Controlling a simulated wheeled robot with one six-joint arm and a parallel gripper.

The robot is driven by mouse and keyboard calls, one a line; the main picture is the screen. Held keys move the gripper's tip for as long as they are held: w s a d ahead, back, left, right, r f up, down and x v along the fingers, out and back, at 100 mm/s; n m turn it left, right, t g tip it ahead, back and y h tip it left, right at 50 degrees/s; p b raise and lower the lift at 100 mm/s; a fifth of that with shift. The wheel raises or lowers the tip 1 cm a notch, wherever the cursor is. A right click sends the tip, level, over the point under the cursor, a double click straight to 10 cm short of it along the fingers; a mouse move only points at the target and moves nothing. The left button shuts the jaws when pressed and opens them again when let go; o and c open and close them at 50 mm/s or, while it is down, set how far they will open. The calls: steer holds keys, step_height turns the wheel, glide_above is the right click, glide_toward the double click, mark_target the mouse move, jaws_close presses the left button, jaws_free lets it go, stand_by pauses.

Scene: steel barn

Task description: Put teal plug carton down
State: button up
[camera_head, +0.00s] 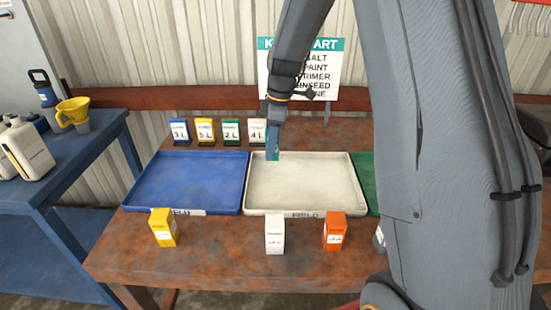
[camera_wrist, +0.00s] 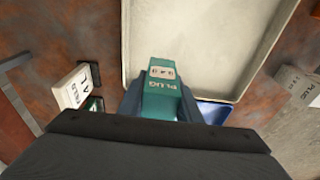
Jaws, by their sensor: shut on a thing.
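My gripper (camera_wrist: 162,100) is shut on the teal plug carton (camera_wrist: 163,97), whose label reads PLUG in the wrist view. In the head view the teal carton (camera_head: 273,153) is held over the back left part of the white tray (camera_head: 345,200). The white tray is empty and also shows in the wrist view (camera_wrist: 135,45). I cannot tell whether the carton touches the tray floor. My arm hides part of the right side of the table.
An empty blue tray (camera_head: 190,182) lies left of the white one, and a green tray (camera_head: 367,172) is partly hidden at right. Yellow (camera_head: 163,228), white (camera_head: 275,235) and orange (camera_head: 335,231) cartons stand in front. Several numbered cards (camera_head: 205,132) and a sign (camera_head: 315,65) stand behind.

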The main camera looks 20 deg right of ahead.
steer(key=shift+f+p, duration=0.5)
steer(key=shift+f, duration=1.8)
steer(key=shift+f, duration=0.1)
steer(key=o, duration=1.1)
steer(key=r+b, duration=0.1)
steer(key=r, duration=0.3)
steer(key=d+r+b, duration=0.1)
steer(key=r, duration=0.3)
steer(key=r+b, duration=0.1)
steer(key=r, duration=0.3)
steer(key=shift+s+d, duration=0.3)
steer(key=shift+d, duration=0.05)
steer(key=shift+r, duration=0.15)
